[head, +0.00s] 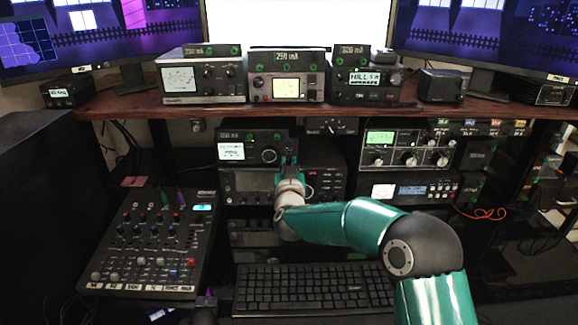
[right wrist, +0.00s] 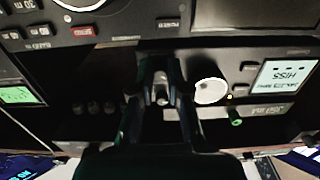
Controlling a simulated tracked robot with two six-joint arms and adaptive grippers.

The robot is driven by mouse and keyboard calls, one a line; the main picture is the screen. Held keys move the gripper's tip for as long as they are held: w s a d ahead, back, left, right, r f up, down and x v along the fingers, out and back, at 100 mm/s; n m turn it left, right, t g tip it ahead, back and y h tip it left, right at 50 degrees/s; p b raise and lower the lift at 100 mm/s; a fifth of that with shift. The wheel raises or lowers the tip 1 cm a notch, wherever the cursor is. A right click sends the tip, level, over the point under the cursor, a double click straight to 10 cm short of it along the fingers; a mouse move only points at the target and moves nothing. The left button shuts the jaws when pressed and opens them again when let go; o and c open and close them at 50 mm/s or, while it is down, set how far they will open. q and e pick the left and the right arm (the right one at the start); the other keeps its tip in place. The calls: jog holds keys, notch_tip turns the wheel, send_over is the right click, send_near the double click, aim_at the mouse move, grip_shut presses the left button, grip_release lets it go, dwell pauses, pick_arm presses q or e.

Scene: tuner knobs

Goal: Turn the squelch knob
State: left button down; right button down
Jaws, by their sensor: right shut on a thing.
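A black radio unit (head: 245,139) with a lit display (head: 231,151) and a large pale-rimmed dial (head: 268,155) sits under the shelf. The right wrist view shows it upside down, with its display (right wrist: 281,77) reading HISS and the pale dial (right wrist: 211,91). My right gripper (right wrist: 161,88) is shut on a small grey knob (right wrist: 162,97) beside that dial. The fingers hide most of the knob, and its label cannot be read. In the head view, my right gripper (head: 289,162) is at the right part of this unit. My left gripper is not in view.
A larger radio (head: 250,181) sits directly below. A mixer (head: 152,245) lies at left, a keyboard (head: 312,289) in front. A unit with a green display (head: 405,148) stands to the right. The wooden shelf (head: 130,103) overhangs the unit.

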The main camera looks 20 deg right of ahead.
jog(key=m+b, duration=0.4)
jog(key=shift+f, duration=0.2)
jog(key=shift+r+m+b, duration=0.2)
jog(key=shift+m+b, duration=0.15)
jog(key=shift+m, duration=0.25)
jog(key=c, duration=1.4)
grip_release()
jog(key=shift+d, duration=0.1)
jog(key=shift+s, duration=0.1)
jog(key=v, duration=1.2)
